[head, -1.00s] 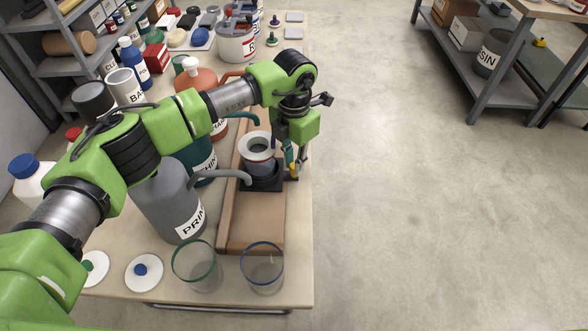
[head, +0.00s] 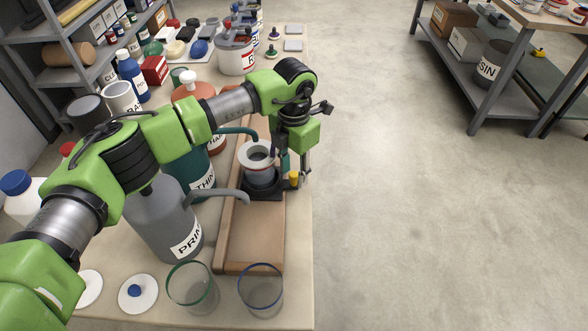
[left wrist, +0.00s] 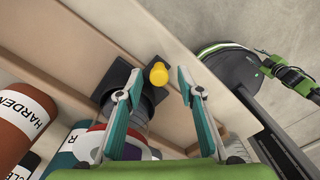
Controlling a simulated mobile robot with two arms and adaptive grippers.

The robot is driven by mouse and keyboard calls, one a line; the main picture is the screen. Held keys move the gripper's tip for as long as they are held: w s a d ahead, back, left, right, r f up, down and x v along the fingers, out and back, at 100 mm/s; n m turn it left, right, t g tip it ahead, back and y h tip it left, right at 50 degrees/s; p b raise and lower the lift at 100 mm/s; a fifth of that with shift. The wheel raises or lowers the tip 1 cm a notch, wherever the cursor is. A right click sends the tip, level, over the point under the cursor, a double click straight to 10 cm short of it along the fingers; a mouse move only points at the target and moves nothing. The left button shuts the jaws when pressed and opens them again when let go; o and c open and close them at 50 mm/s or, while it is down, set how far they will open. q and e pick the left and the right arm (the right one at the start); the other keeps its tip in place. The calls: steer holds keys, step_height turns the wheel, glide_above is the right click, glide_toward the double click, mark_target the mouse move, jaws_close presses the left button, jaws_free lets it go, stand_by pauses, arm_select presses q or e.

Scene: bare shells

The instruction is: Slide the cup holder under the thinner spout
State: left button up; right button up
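The cup holder (head: 262,190) is a dark block on a long wooden board. It carries a grey cup with a wide pale rim (head: 244,155), and a yellow knob (head: 294,180) stands at its right side. The teal thinner bottle (head: 199,182) has a teal spout (head: 238,131) ending behind the cup. The grey primer bottle (head: 160,222) has a grey spout (head: 222,193) ending at the holder's near left. My left gripper (left wrist: 152,86) is open, with the yellow knob (left wrist: 158,74) between its fingertips and visible gaps beside it. My right gripper is not seen.
The wooden board (head: 252,245) runs along the table's right side; its near part is clear. Two glasses, green-rimmed (head: 192,290) and blue-rimmed (head: 261,292), stand by its near end. The reddish hardener bottle (left wrist: 20,122) is beside the board. Open floor lies right.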

arm_select(q)
step_height(320, 180, up, 12)
stand_by(0.6)
